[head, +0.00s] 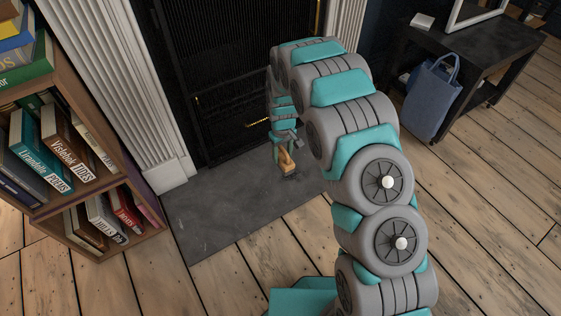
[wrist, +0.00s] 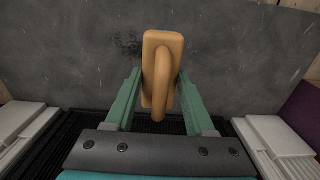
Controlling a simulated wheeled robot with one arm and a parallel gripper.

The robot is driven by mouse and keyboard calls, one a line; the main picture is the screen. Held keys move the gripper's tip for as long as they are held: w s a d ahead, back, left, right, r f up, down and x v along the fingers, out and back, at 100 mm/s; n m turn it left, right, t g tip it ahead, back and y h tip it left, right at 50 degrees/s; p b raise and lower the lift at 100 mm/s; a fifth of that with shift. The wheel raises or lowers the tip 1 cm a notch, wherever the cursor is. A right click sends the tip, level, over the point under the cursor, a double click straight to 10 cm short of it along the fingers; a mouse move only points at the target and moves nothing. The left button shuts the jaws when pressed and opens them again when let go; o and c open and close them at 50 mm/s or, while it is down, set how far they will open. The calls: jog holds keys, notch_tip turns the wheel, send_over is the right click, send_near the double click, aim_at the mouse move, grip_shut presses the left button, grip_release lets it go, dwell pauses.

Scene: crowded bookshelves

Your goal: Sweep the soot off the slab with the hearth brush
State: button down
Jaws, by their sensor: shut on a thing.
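The hearth brush (wrist: 163,45) has a tan wooden body with a raised handle. My gripper (wrist: 158,84) is shut on it in the wrist view. In the head view the brush (head: 287,163) hangs from my gripper (head: 284,140) over the right part of the grey slab (head: 215,207). The soot is a dark speckled patch (wrist: 124,44) just left of the brush in the wrist view. A dark smudge also shows beside the brush in the head view (head: 293,177). The bristles are hidden under the body, so I cannot tell whether they touch the slab.
A black fireplace screen (head: 215,70) stands behind the slab, between white fluted columns (head: 130,90). A crowded bookcase (head: 80,150) stands at the left. A dark table (head: 480,50) and a blue bag (head: 432,98) are at the right. The wooden floor in front is clear.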

aim_at(281, 165)
jog(key=shift+s+a+f, duration=0.1)
jog(key=shift+a+f, duration=0.25)
jog(key=shift+f, duration=0.4)
jog(key=shift+f+b, duration=0.6)
jog(key=shift+f, duration=1.8)
jog(key=shift+d, duration=0.1)
